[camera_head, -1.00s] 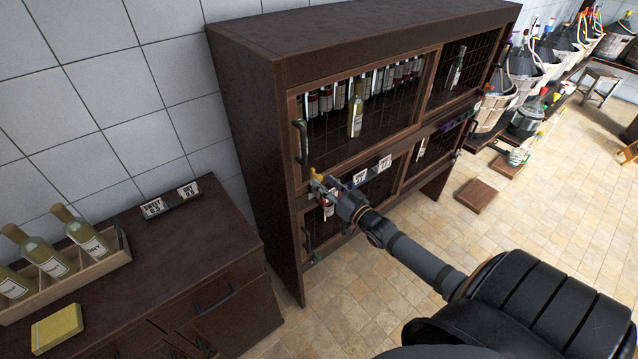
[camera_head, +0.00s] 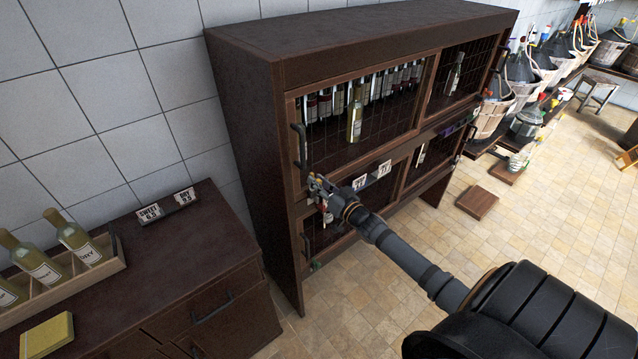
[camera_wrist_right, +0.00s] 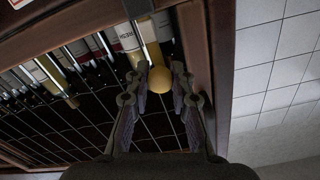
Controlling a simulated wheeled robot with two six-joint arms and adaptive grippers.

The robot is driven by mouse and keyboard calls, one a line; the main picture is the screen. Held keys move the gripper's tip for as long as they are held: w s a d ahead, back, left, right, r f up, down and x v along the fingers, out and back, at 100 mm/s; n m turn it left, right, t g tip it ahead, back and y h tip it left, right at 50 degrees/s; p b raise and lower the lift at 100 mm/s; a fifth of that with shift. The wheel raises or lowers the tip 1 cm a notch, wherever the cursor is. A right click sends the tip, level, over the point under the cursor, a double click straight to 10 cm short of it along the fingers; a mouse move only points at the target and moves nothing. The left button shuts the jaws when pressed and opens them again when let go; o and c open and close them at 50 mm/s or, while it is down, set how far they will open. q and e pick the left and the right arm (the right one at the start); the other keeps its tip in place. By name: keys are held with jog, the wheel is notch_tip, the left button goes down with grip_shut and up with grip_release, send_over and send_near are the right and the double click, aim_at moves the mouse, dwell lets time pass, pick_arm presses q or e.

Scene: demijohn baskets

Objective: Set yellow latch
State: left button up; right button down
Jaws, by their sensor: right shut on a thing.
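The dark wooden cabinet (camera_head: 245,150) has wire-mesh doors, with bottles behind the upper one. My right gripper (camera_head: 318,186) is at the left end of the rail between the upper and lower doors, below the upper door handle (camera_head: 300,146). In the right wrist view, its fingers (camera_wrist_right: 160,92) are closed around the rounded yellow latch (camera_wrist_right: 160,79), close to the cabinet frame. In the head view the fingers mostly cover the latch, so its turn angle cannot be told. My left gripper is out of view.
A low brown cabinet (camera_head: 150,260) at the left carries a bottle crate (camera_head: 105,268), a yellow book (camera_head: 46,336) and label cards (camera_head: 167,205). A wooden block (camera_head: 477,202) lies on the open tiled floor (camera_head: 400,270). Basketed demijohns (camera_head: 490,117) stand at the back right.

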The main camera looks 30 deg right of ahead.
jog(key=shift+f, duration=0.1)
notch_tip(320, 180, down, 3)
jog(key=b, duration=0.3)
jog(key=shift+s, duration=0.1)
jog(key=c, duration=1.1)
grip_release()
jog(key=shift+f, duration=0.1)
jog(key=shift+c, duration=0.2)
jog(key=s, duration=1.1)
jog(key=shift+s+d, duration=0.4)
jog(key=shift+d, duration=0.05)
